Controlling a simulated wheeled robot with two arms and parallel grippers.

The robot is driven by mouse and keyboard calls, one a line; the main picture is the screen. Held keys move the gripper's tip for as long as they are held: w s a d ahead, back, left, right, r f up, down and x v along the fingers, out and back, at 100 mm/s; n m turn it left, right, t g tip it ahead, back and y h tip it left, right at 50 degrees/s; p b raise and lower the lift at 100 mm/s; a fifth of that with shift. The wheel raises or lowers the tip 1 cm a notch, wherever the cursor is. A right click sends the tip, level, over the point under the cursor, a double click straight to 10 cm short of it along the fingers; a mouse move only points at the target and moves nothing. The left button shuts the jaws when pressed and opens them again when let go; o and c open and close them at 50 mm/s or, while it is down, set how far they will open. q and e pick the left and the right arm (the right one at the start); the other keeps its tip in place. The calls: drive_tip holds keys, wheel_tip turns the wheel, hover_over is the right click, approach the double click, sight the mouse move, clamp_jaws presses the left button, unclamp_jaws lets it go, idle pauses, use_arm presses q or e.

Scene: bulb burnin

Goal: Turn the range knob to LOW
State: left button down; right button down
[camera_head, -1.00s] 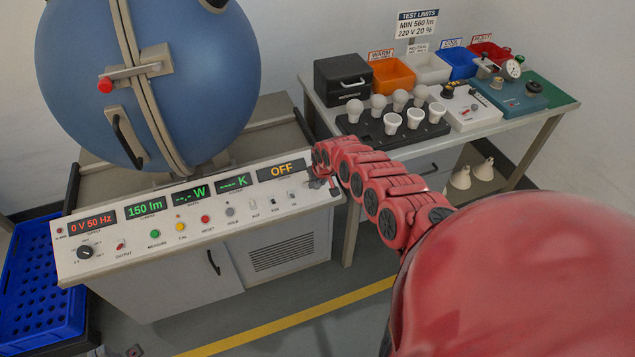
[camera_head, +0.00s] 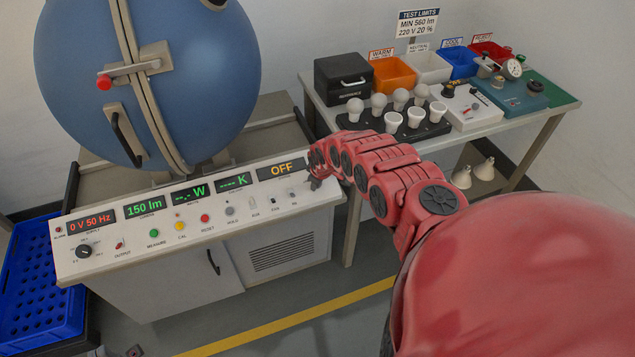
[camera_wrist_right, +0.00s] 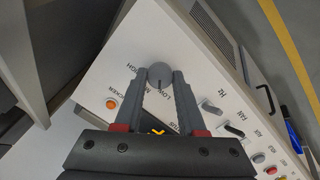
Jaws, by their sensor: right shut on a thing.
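The range knob (camera_wrist_right: 160,74) is a small round grey knob on the white sloped panel (camera_wrist_right: 92,78), between the two grey fingers of my right gripper (camera_wrist_right: 160,80). The fingers are shut on it from both sides. A small dark mark shows on its lower edge in the wrist view, toward the printed LOW text; HIGH is printed to the left. In the head view my right gripper (camera_head: 314,183) is at the panel's right end, and the knob is hidden behind it. The display above reads OFF (camera_head: 282,169). My left gripper is not in view.
An orange button (camera_wrist_right: 111,104) and a dark rocker switch (camera_wrist_right: 234,130) sit near the fingers. A blue sphere (camera_head: 150,80) stands behind the panel. A bench at the right holds a bulb tray (camera_head: 395,130) and coloured bins. A blue crate (camera_head: 38,285) is at the left.

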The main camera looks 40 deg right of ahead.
drive_tip(key=shift+n, duration=1.1)
drive_tip(key=c, duration=0.5)
unclamp_jaws()
